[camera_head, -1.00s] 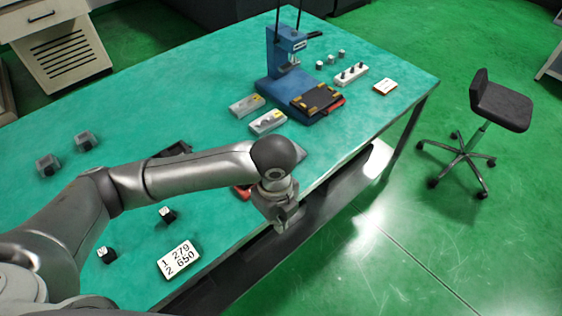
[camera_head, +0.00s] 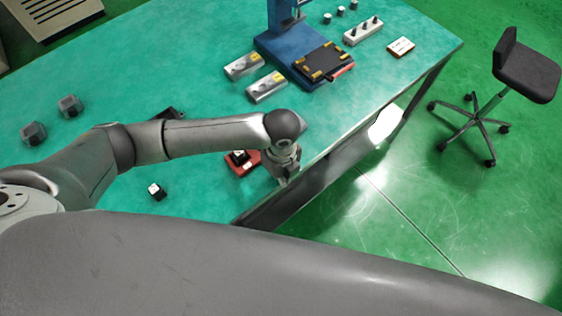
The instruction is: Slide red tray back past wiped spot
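The red tray (camera_head: 237,168) lies near the green table's front edge, partly behind my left arm. A small dark block (camera_head: 239,156) sits in it. My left gripper (camera_head: 284,178) points down at the tray's right end, by the table edge. Its fingers are small and partly hidden, so I cannot tell whether they are open or touch the tray. I cannot make out a wiped spot on the table. My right gripper is not in view.
A blue press (camera_head: 281,45) with a black plate (camera_head: 323,62) stands at the back. Two grey blocks with yellow marks (camera_head: 244,66) lie in front. A stool (camera_head: 527,70) stands right of the table.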

